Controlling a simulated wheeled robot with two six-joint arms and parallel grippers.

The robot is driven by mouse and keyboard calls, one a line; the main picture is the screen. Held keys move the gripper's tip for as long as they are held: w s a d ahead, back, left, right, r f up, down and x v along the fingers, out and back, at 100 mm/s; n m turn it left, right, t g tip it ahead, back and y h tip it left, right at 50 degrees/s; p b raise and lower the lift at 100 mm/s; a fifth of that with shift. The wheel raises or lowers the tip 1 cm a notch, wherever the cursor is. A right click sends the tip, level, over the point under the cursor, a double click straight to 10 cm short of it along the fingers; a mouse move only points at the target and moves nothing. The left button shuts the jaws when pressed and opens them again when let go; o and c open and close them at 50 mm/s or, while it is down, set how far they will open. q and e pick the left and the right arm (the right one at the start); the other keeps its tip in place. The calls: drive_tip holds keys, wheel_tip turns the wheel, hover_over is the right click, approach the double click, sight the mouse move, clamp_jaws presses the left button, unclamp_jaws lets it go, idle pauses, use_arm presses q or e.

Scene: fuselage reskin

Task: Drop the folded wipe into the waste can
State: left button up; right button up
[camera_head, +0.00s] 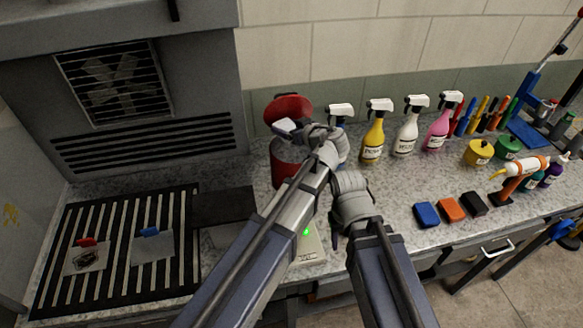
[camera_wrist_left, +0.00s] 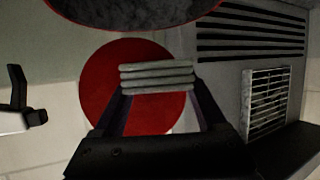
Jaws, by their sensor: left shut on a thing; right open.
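My left gripper (camera_head: 298,130) is shut on the folded wipe (camera_head: 284,126), a small pale layered pad. In the left wrist view the wipe (camera_wrist_left: 157,76) lies across the fingertips (camera_wrist_left: 160,88). The red waste can (camera_head: 284,168) stands on the counter with its round red lid (camera_head: 288,106) raised behind. In the head view the wipe appears over the can's top. In the left wrist view the can's dark round opening (camera_wrist_left: 135,8) is at the top edge and the lid (camera_wrist_left: 105,85) is behind the wipe. My right gripper (camera_head: 338,222) is open, low over the counter; its fingers are partly hidden.
Several spray bottles (camera_head: 374,135) stand right of the can. Blue, orange and black blocks (camera_head: 451,209) lie at the front right. A striped black mat (camera_head: 185,235) with two clipped samples is at the left, below a grey vented housing (camera_head: 150,110).

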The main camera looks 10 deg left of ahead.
drive_tip(key=shift+f+b, duration=2.45)
drive_tip(key=shift+f, duration=0.25)
use_arm(q)
wheel_tip(320, 180, down, 5)
drive_tip(key=shift+f, duration=0.2)
drive_tip(key=o, duration=1.4)
drive_tip(key=shift+s+r, duration=0.1)
drive_tip(key=shift+r, duration=0.05)
use_arm(e)
drive_tip(key=shift+d+r, duration=0.1)
drive_tip(key=shift+r, duration=0.1)
